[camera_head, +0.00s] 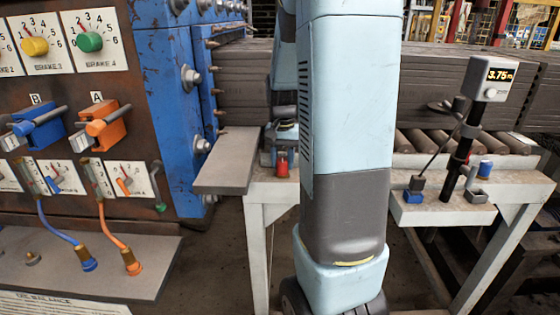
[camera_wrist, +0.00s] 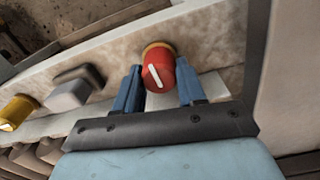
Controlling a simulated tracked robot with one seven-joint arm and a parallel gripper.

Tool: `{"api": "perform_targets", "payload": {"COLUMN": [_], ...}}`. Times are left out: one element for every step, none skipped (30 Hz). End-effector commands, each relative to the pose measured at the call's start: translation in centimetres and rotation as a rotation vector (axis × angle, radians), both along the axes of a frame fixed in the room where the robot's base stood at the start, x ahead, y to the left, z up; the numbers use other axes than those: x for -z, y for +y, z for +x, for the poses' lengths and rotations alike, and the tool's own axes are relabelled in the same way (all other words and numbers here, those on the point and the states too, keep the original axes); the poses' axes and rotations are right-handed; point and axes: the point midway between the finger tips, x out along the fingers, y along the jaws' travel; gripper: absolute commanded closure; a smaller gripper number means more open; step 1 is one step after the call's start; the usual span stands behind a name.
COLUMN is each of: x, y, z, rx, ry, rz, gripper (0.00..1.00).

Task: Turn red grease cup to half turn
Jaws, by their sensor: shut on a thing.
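The red grease cup (camera_head: 282,168) sits at the bench's front edge in the head view, just left of my arm. In the head view my gripper (camera_head: 284,148) is above the cup, partly hidden by my arm.
In the wrist view a grey block (camera_wrist: 75,92) and a yellow cup (camera_wrist: 17,112) lie left on the same ledge. In the head view a grey plate (camera_head: 228,160) juts out left of the cup. A display reading 3.75 (camera_head: 489,78) stands right, near a blue cup (camera_head: 485,169).

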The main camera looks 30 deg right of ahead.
Motion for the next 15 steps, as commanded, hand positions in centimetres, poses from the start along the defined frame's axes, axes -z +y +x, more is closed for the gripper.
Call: {"api": "perform_targets", "payload": {"x": [-0.19, -0.19, -0.19, -0.19, -0.19, -0.19, -0.20, -0.20, -0.20, -0.20, -0.21, -0.21, -0.22, -0.22, -0.22], "y": [0.13, 0.13, 0.13, 0.13, 0.11, 0.10, 0.10, 0.08, 0.08, 0.08, 0.08, 0.08, 0.07, 0.07, 0.07], "z": [0.29, 0.29, 0.28, 0.28, 0.28, 0.27, 0.26, 0.27, 0.26, 0.26, 0.26, 0.26, 0.27, 0.27, 0.27], "rx": [0.041, 0.069, 0.107, 0.135, 0.164, 0.202, 0.231, 0.259, 0.298, 0.326, 0.354, 0.392, 0.420, 0.448, 0.487], "ry": [-0.007, -0.007, -0.008, -0.008, -0.008, -0.008, -0.008, -0.008, -0.008, -0.008, -0.008, -0.008, -0.009, -0.009, -0.009], "rz": [-0.001, -0.001, 0.000, 0.000, 0.000, -0.001, -0.001, -0.001, 0.000, 0.000, 0.000, 0.000, 0.001, 0.001, 0.001], "gripper": [0.91, 0.91, 0.91, 0.91, 0.91, 0.91, 0.91, 0.91, 0.91, 0.91, 0.92, 0.92, 0.92, 0.92, 0.92]}}
